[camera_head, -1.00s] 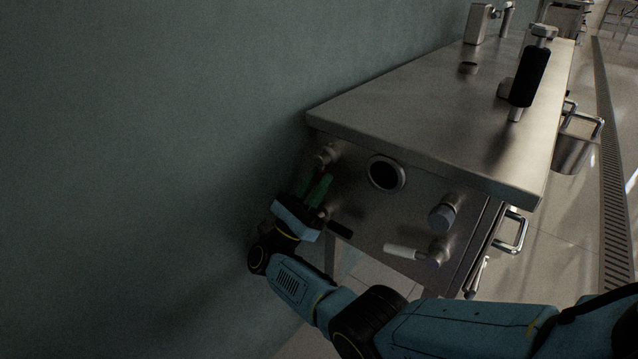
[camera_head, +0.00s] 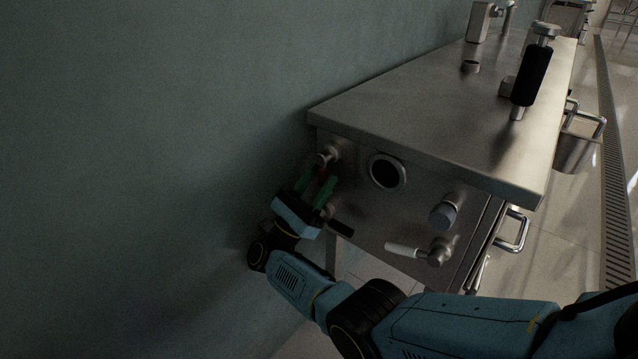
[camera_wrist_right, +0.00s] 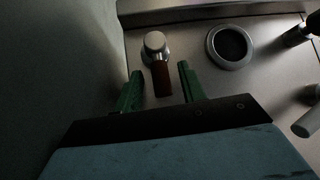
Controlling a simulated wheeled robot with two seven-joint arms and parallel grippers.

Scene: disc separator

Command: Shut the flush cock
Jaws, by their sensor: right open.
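A cock with a red handle (camera_wrist_right: 162,78) and a round metal body (camera_wrist_right: 154,43) sits on the end panel of the steel bench, near the wall. In the head view its metal body (camera_head: 328,155) shows above my right gripper. My right gripper (camera_head: 317,180) is open, with its green fingers one on each side of the red handle. In the right wrist view the handle lies between the fingertips (camera_wrist_right: 160,72), with a gap on both sides. The handle points toward the palm. The pictures do not show which cock is the flush cock. My left gripper is not in view.
A black-handled cock (camera_head: 340,228) is just below my right gripper, and a white-handled cock (camera_head: 402,250) is lower right. A round port (camera_head: 387,172) and a grey knob (camera_head: 443,214) are on the same panel. The wall (camera_head: 150,150) is close on the left.

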